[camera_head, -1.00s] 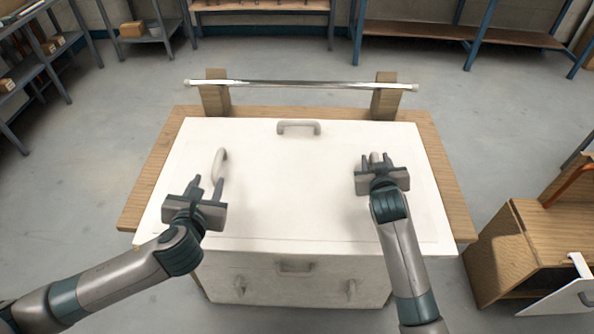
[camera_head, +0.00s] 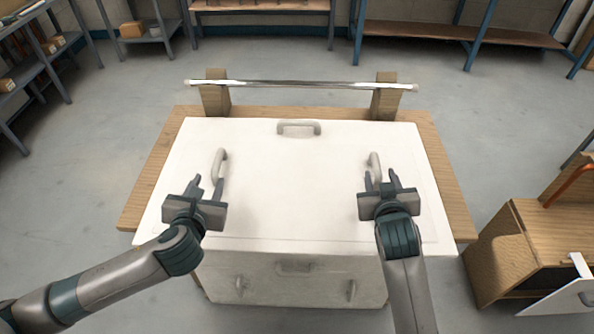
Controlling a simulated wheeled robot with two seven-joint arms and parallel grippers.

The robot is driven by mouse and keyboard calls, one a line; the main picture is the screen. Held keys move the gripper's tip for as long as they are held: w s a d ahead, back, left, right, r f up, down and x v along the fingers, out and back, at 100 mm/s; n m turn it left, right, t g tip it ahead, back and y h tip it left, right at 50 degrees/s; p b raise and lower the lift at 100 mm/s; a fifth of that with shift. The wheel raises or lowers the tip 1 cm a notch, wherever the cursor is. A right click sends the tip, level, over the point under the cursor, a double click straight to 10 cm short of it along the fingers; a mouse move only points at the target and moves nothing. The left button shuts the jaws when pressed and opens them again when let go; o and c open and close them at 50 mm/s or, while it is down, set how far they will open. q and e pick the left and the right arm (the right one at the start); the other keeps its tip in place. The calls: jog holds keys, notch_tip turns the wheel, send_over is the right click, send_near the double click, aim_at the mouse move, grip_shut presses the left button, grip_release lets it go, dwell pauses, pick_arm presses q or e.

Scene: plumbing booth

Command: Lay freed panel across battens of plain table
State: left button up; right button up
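A large white panel (camera_head: 290,190) lies flat over most of the wooden table (camera_head: 440,185), its near edge reaching past the table's front. It has a far handle (camera_head: 298,128), a left handle (camera_head: 219,165) and a right handle (camera_head: 375,165). My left gripper (camera_head: 207,183) is open at the near end of the left handle; its right finger overlaps that handle in the picture. My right gripper (camera_head: 381,180) is open at the near end of the right handle, its left finger overlapping it. Contact cannot be told in either case. No battens show under the panel.
A chrome bar (camera_head: 300,84) rests on two wooden blocks (camera_head: 215,95) along the table's far edge. A white face (camera_head: 320,285) with handle shapes stands below the panel's near edge. A wooden cabinet (camera_head: 510,245) stands at right. Floor between is clear.

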jog(key=shift+v, duration=0.85)
